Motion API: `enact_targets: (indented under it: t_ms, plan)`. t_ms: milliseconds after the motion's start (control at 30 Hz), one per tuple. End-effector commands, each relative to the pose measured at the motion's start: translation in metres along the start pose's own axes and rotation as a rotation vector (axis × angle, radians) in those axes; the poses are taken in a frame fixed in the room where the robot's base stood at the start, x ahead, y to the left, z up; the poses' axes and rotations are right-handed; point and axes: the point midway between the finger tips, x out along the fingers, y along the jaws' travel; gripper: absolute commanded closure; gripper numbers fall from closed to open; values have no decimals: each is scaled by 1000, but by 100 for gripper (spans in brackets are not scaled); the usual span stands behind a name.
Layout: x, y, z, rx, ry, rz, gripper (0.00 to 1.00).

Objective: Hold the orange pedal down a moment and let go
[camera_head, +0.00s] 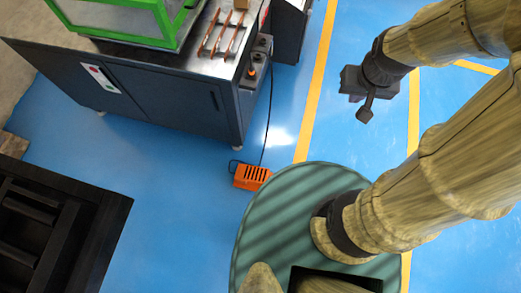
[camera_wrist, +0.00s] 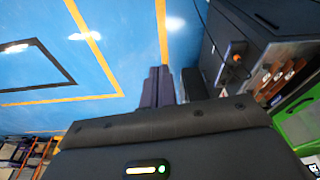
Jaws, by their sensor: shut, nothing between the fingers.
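The orange pedal (camera_head: 251,177) sits on the blue floor in front of the dark cabinet, with a black cable running up from it to the cabinet. It has dark slots on its top and looks clear of contact. My gripper (camera_head: 353,84) is up in the air, to the right of the pedal and well apart from it. In the wrist view my gripper's fingers (camera_wrist: 158,86) are together with nothing between them. The pedal does not show in the wrist view.
The dark cabinet (camera_head: 150,95) carries a green-framed machine (camera_head: 165,25) and copper bars (camera_head: 222,32). An orange knob (camera_head: 251,72) is on its right side. A black slatted pallet or crate (camera_head: 105,215) stands at lower left. Blue floor left of the pedal is clear.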

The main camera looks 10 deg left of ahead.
Motion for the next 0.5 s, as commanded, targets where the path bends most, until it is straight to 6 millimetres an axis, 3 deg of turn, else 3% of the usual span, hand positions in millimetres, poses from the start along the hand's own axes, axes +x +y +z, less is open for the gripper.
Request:
enact_targets:
  t_ms: [500]
  plan:
    - [188,-56,5,-791,-142,-12,100]
